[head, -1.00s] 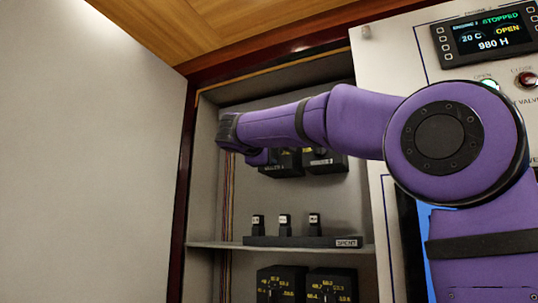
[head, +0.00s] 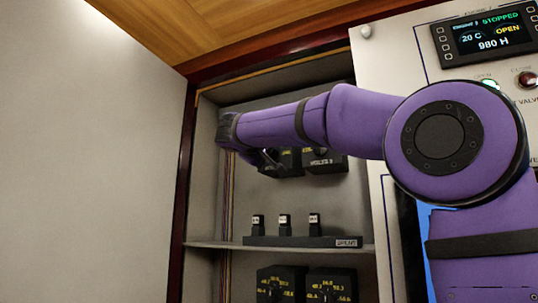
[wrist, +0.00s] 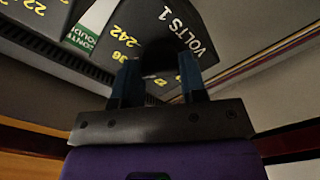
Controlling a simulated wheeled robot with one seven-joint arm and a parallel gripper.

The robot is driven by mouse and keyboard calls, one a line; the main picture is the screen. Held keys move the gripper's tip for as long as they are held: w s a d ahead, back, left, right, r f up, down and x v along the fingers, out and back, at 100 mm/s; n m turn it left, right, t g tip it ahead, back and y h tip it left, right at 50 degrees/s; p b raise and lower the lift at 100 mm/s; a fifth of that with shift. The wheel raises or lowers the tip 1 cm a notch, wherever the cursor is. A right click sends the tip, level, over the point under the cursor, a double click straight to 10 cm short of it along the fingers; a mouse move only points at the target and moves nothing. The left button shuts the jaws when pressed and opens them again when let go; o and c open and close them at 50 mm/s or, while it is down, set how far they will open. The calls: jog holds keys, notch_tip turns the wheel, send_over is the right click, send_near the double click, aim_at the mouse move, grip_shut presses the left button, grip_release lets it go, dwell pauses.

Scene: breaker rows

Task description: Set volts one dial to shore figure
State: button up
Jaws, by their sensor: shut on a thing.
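The volts one dial (wrist: 150,22) is a black face marked "VOLTS 1" in the wrist view, tilted in the picture. Yellow figures such as 242 and 236 show along one side; others are partly covered. My gripper (wrist: 160,80) is at this dial, its two fingers shut on the dark knob (wrist: 157,62) between them. The knob's pointer cannot be read. In the head view my gripper (head: 266,158) is at the upper dial boxes inside the cabinet, and my arm hides much of them.
A neighbouring black dial (head: 325,162) sits close on the right. Below, a shelf (head: 220,246) holds a dark rack (head: 300,241) with several small black pieces labelled in white. More dials (head: 331,285) are under it. A white panel with a screen (head: 487,38) stands at right.

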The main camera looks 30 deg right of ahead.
jog(key=shift+f+m, duration=0.1)
jog(key=shift+m, duration=4.2)
jog(key=o, duration=0.9)
jog(key=v, duration=1.1)
